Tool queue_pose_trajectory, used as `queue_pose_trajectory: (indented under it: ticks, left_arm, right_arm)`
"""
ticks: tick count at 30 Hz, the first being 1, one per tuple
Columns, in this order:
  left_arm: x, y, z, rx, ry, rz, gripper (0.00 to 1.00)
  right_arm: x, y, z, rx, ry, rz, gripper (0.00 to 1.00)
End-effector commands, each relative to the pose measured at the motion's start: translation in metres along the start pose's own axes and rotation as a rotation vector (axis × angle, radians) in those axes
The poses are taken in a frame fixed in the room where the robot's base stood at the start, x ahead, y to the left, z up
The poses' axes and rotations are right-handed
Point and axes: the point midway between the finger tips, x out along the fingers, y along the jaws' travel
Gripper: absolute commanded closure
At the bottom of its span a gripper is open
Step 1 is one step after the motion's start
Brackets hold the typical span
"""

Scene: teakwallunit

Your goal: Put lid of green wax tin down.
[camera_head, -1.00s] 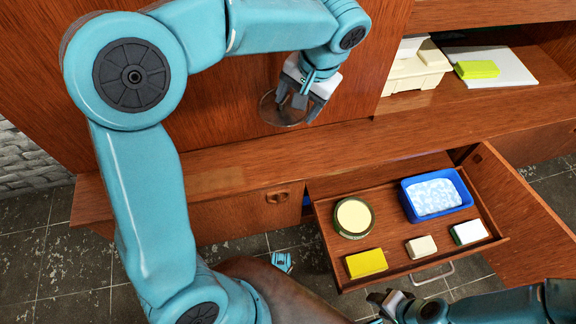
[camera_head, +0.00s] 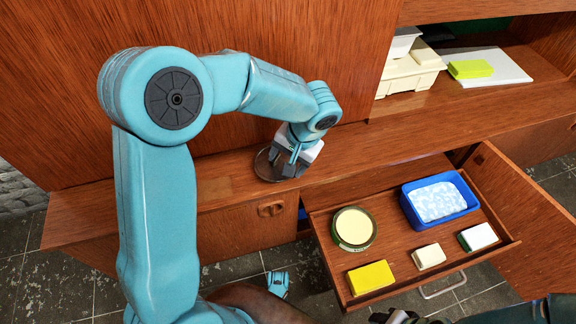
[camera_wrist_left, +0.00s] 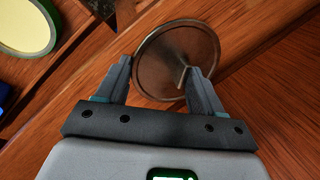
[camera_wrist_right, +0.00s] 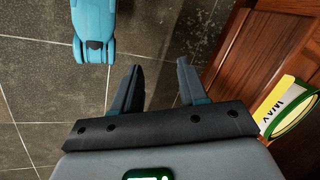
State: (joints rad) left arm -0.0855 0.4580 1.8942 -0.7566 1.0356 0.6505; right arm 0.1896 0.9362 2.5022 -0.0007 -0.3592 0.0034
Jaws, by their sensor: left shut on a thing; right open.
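The lid (camera_head: 264,168), a dark round metal disc, is held by my left gripper (camera_head: 284,168) low over the wooden ledge (camera_head: 225,187). In the left wrist view the lid (camera_wrist_left: 165,55) sits between and beyond the fingers (camera_wrist_left: 160,80), which are shut on it. I cannot tell whether it touches the ledge. The green wax tin (camera_head: 353,248) stands lidless in the open drawer, its cream wax showing. It also shows at the upper left of the left wrist view (camera_wrist_left: 48,45). My right gripper (camera_wrist_right: 155,78) is open and empty over the tiled floor.
The drawer (camera_head: 395,268) also holds a blue tub (camera_head: 468,190), a yellow block (camera_head: 371,277), a cream block (camera_head: 429,256) and a green-and-white block (camera_head: 477,237). An open cabinet door (camera_head: 520,205) stands to the right. The ledge right of the lid is clear.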

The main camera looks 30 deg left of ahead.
Motion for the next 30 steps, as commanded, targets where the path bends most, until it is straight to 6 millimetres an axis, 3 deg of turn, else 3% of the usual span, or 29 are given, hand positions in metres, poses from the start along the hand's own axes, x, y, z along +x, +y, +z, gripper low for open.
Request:
queue_pose_trajectory:
  ticks: [2,24,25,26,27,30]
  left_arm:
    - [0.012,0.004,0.000,0.000,-0.002,0.000,0.61]
    - [0.023,0.007,0.000,0.000,-0.001,0.000,0.61]
    - [0.023,0.007,0.000,0.001,-0.002,0.001,0.23]
    - [0.023,0.007,0.001,0.001,-0.002,0.001,0.14]
    - [0.024,0.007,0.001,0.001,-0.002,0.001,0.07]
    - [0.024,0.009,0.001,0.002,-0.004,0.003,0.07]
  right_arm:
    - [0.005,0.003,-0.001,0.003,0.004,0.000,0.57]
    - [0.012,0.007,-0.004,0.009,0.010,0.001,0.57]
    - [0.012,0.007,-0.004,0.009,0.010,0.001,0.57]
    - [0.013,0.007,-0.004,0.009,0.010,0.001,0.57]
    - [0.013,0.007,-0.004,0.009,0.010,0.001,0.57]
    - [0.013,0.007,-0.004,0.009,0.010,0.001,0.57]
